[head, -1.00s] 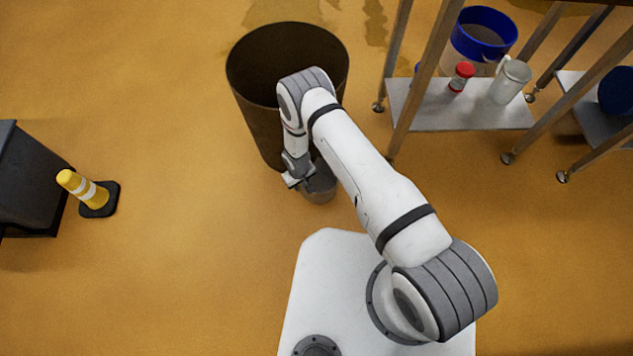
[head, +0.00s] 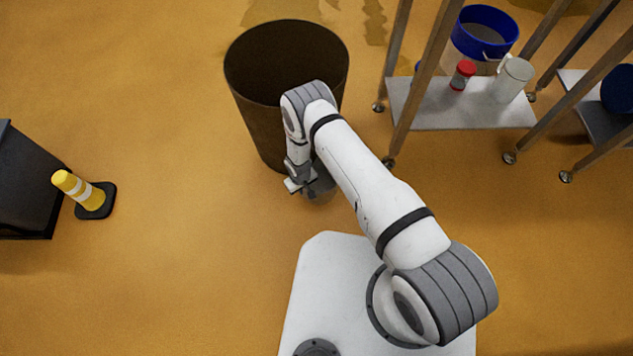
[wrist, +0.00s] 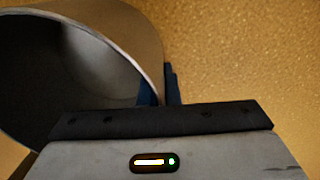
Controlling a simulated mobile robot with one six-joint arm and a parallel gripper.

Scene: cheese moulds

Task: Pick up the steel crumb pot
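The steel crumb pot (head: 325,181) is grey and round. In the head view it is just in front of the big brown bin, mostly hidden under my arm. In the wrist view the pot (wrist: 138,32) fills the upper left, with its open mouth showing and its inside dark. My gripper (head: 304,189) is at the pot's near left side. In the wrist view its dark blue fingers (wrist: 163,90) are close together, one inside the mouth and one outside, with the pot's wall between them. The fingertips and the pot's base are hidden.
The tall brown bin (head: 262,125) stands right behind the pot. A shelf rack (head: 440,117) at the right holds a blue-rimmed tub, a red-capped jar and a white jug (head: 512,80). A yellow bollard (head: 80,188) stands at the left. The floor between is clear.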

